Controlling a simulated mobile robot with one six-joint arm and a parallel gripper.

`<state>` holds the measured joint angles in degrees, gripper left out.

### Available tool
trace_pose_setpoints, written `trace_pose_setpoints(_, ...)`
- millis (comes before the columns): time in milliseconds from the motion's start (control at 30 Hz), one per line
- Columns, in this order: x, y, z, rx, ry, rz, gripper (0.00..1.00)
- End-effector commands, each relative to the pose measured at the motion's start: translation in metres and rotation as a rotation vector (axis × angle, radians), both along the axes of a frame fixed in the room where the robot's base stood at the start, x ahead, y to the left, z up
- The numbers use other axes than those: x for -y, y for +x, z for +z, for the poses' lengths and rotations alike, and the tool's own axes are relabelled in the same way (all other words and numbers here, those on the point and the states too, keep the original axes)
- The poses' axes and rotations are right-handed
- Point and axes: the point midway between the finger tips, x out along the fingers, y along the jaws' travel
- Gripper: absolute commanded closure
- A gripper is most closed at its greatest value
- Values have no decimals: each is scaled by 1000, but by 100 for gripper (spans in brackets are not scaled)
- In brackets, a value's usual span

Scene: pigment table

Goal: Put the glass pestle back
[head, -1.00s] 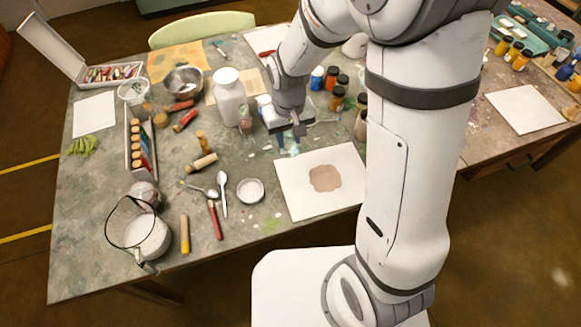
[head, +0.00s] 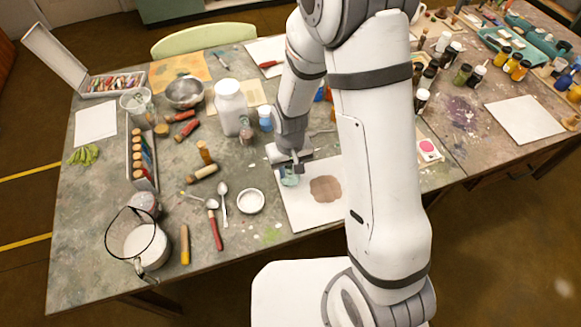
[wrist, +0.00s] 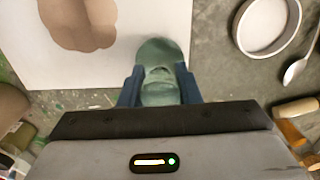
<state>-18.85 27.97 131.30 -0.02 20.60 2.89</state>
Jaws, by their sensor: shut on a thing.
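The glass pestle (wrist: 159,70) is a greenish, see-through piece with a rounded end. In the wrist view it sits between the two dark blue fingers of my gripper (wrist: 160,88), which is shut on it. In the head view my gripper (head: 297,169) is over the upper left part of a white sheet (head: 301,213), with the pale teal pestle (head: 289,180) below it. I cannot tell whether the pestle touches the sheet. A brown pigment patch (head: 326,189) lies on the sheet, right of the pestle; it also shows in the wrist view (wrist: 80,22).
A white dish (head: 250,201) and spoons (head: 223,204) lie left of the sheet. A white jar (head: 231,107) and a blue-capped jar (head: 265,118) stand behind. Bare table shows below the dish.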

Motion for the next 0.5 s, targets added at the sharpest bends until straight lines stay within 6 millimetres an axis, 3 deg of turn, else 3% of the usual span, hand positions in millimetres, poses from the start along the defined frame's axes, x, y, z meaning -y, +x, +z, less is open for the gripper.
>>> trace_pose_setpoints(67, 0, 0, -4, 0, 0, 0, 96)
trace_pose_setpoints(100, 0, 0, -3, 0, 0, 0, 67)
trace_pose_setpoints(333, 0, 0, -2, 0, 0, -1, 49)
trace_pose_setpoints(500, 0, 0, -2, 0, 0, -1, 48)
